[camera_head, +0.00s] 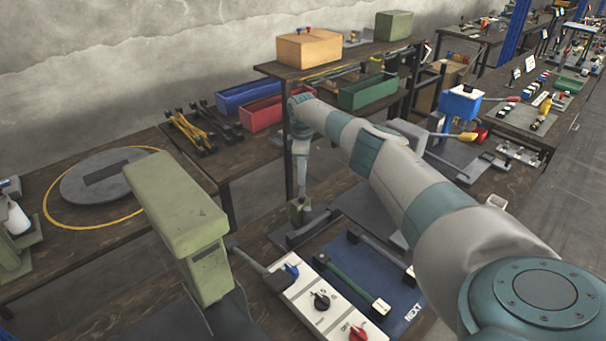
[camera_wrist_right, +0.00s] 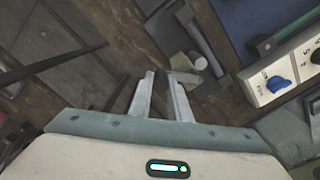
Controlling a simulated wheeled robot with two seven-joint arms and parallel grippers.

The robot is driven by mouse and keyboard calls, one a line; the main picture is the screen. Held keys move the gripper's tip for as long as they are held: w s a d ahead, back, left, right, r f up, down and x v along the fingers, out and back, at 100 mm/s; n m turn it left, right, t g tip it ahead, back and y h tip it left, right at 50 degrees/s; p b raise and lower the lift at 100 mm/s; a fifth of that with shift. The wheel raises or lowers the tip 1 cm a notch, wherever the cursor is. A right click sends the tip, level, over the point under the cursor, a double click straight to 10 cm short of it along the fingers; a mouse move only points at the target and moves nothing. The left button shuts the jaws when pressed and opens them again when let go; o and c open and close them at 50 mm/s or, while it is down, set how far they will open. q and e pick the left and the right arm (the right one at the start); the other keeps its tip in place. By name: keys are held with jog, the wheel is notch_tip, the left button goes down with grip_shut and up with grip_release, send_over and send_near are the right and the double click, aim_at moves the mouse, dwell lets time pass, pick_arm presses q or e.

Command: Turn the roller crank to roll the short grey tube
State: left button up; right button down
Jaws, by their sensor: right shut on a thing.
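My right gripper (camera_head: 302,196) reaches down at the far end of my right arm, beside a small grey-green block (camera_head: 299,214) on the bench. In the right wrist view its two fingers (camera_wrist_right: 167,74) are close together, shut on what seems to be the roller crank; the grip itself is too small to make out. A grey bar (camera_head: 313,228) with dark ends lies next to the block. A short pale cylinder (camera_wrist_right: 200,63), possibly the grey tube, shows just right of the fingers. My left gripper is not in view.
A blue mat (camera_head: 397,293) marked NEXT holds a green bar (camera_head: 352,284) and a grey bar (camera_head: 380,256). A white panel (camera_head: 306,300) with knobs stands in front. A tall green press (camera_head: 185,210) rises at left; coloured bins stand behind.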

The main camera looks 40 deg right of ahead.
jog(key=c, duration=1.6)
grip_release()
jog(key=shift+c, duration=0.2)
jog(key=shift+r, duration=0.2)
notch_tip(320, 180, up, 17)
jog(key=b, duration=0.5)
jog(key=shift+d, duration=0.1)
